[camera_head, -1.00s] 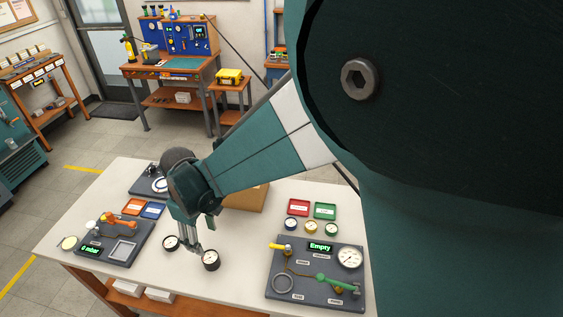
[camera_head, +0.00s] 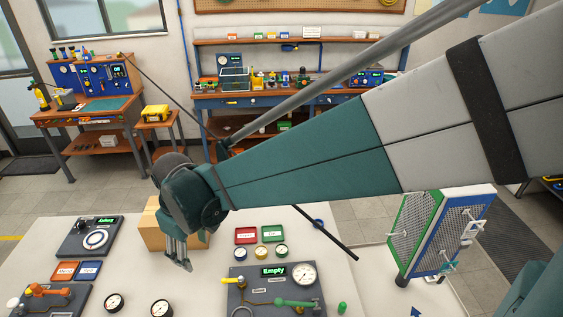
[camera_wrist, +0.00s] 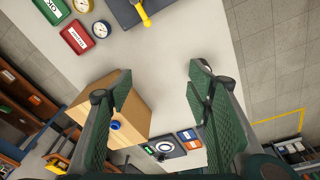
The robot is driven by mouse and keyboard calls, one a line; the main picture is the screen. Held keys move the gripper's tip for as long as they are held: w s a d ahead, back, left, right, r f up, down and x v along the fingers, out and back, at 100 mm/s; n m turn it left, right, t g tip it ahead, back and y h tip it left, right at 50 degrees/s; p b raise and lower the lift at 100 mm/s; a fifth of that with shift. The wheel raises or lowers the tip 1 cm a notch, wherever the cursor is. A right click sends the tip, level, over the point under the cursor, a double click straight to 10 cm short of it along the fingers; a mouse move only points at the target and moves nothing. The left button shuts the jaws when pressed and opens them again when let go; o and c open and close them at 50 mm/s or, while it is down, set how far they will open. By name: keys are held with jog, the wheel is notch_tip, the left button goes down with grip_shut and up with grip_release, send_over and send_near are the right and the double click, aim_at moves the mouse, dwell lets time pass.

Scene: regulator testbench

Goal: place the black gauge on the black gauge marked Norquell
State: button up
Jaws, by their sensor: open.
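Two small round black gauges with white faces stand on the front of the white table, a left one (camera_head: 113,302) and a right one (camera_head: 161,308). No Norquell marking can be read on either. My gripper (camera_head: 178,262) points down above the table, beside the cardboard box and farther back than both gauges. In the wrist view my gripper (camera_wrist: 160,85) is open, with nothing between its green fingers. A dark round thing (camera_wrist: 207,64) shows partly behind the right finger there; I cannot tell whether it is one of these gauges.
The cardboard box (camera_head: 154,226) stands close by my gripper. Red (camera_head: 246,236) and green (camera_head: 272,233) trays have small gauges in front. The panel marked Empty (camera_head: 240,296) is front right, a dial panel (camera_head: 84,246) back left. Bare table lies between.

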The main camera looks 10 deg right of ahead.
jog(key=s+d+r+m+t, duration=0.1)
jog(key=d+r+m, duration=0.2)
jog(key=d, duration=0.8)
jog(key=s+d+r+m+t, duration=0.1)
jog(key=d+r+m+t, duration=0.2)
jog(key=d, duration=0.7)
jog(key=s+d+r+m, duration=0.15)
jog(key=d+r, duration=0.25)
jog(key=d, duration=0.7)
jog(key=s+d+m+t, duration=0.1)
jog(key=s+d+m, duration=0.1)
jog(key=d, duration=0.3)
jog(key=s+d+m+t+h, duration=0.1)
jog(key=s+d+m, duration=0.1)
jog(key=s+d, duration=0.1)
jog(key=shift+s+d+r+m, duration=0.15)
jog(key=shift+s+d+m, duration=0.2)
jog(key=shift+d, duration=0.55)
